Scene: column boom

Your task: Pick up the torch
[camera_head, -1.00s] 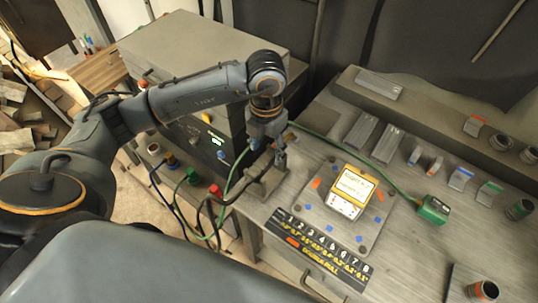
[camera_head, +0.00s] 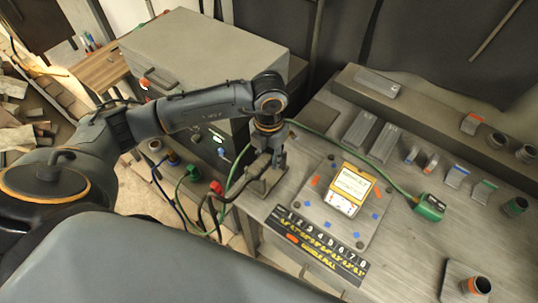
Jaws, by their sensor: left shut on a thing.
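The torch (camera_head: 257,167) is a small dark handle with a black cable running down to the left. It is at the left end of the grey workbench, at a small grey stand (camera_head: 266,190). My left gripper (camera_head: 277,161) points down over the stand and is shut on the torch. The fingers partly hide the torch, and I cannot tell if it still touches the stand. My right gripper is not in view.
A grey machine box (camera_head: 205,50) stands behind my left arm. A yellow-framed device (camera_head: 349,188) lies on a plate (camera_head: 318,212). A green block (camera_head: 429,208) with a green cable lies to the right. Several metal pieces lie towards the back right.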

